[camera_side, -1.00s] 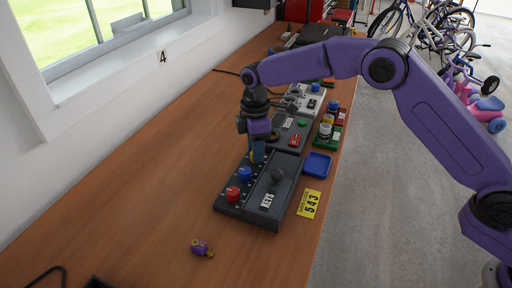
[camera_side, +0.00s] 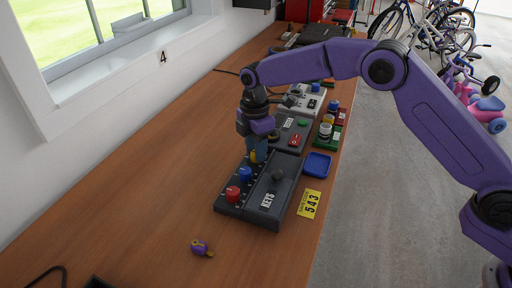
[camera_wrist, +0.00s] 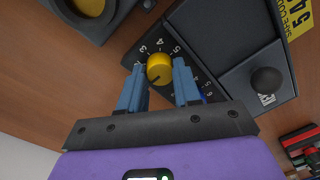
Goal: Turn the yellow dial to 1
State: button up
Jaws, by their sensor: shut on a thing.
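The yellow dial (camera_wrist: 159,67) sits on a dark box marked KEYS (camera_side: 281,203), with white numbers around it. A dark mark on the dial shows at its lower-left side in the wrist view; the number it points to is not clear. My gripper (camera_wrist: 159,78) is shut on the dial, with a blue finger on each side. In the side view the dial (camera_side: 257,156) is partly hidden by my gripper (camera_side: 257,150), which points down from above.
A blue dial (camera_side: 245,174) and a red dial (camera_side: 232,194) stand on the same box, with a dark ball knob (camera_side: 278,176) beside them. A blue tray (camera_side: 317,164) and a yellow card (camera_side: 309,204) lie to the right. The table's left side is mostly clear.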

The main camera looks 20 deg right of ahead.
jog(key=o, duration=1.1)
jog(key=shift+c, duration=0.2)
jog(key=shift+s+m, duration=0.1)
jog(key=shift+m, duration=0.2)
